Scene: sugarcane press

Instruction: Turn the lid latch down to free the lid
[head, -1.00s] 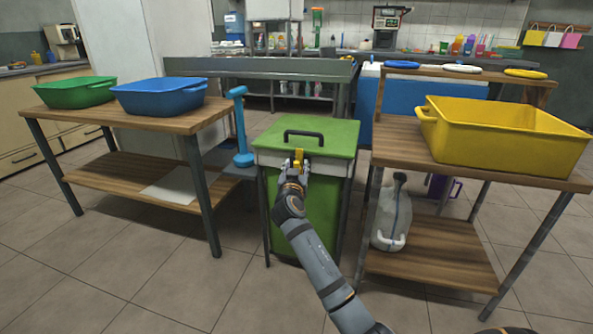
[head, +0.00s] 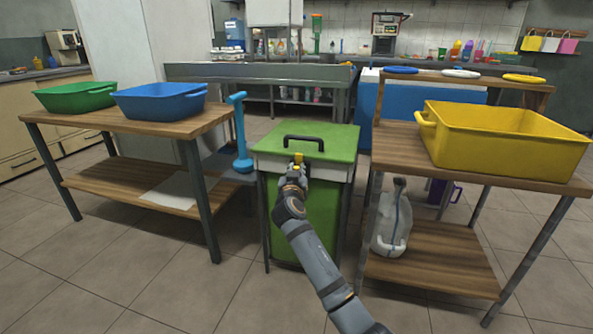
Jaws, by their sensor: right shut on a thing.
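The green lidded bin (head: 322,217) stands in the middle, its green lid (head: 325,139) flat and closed, with a dark handle on top. The yellow latch (head: 298,158) is at the lid's front edge, on the pale band below it; only its upper part shows. My right gripper (head: 297,170) is at the front of the bin, shut on the latch, and covers the latch's lower part. The exact angle of the latch is hard to tell. My left gripper is out of view.
A wooden table on the left holds a green tub (head: 76,97) and a blue tub (head: 160,101). A blue ladle-like tool (head: 241,135) stands left of the bin. A wooden table on the right holds a yellow crate (head: 500,145), with a jug (head: 393,222) on its lower shelf.

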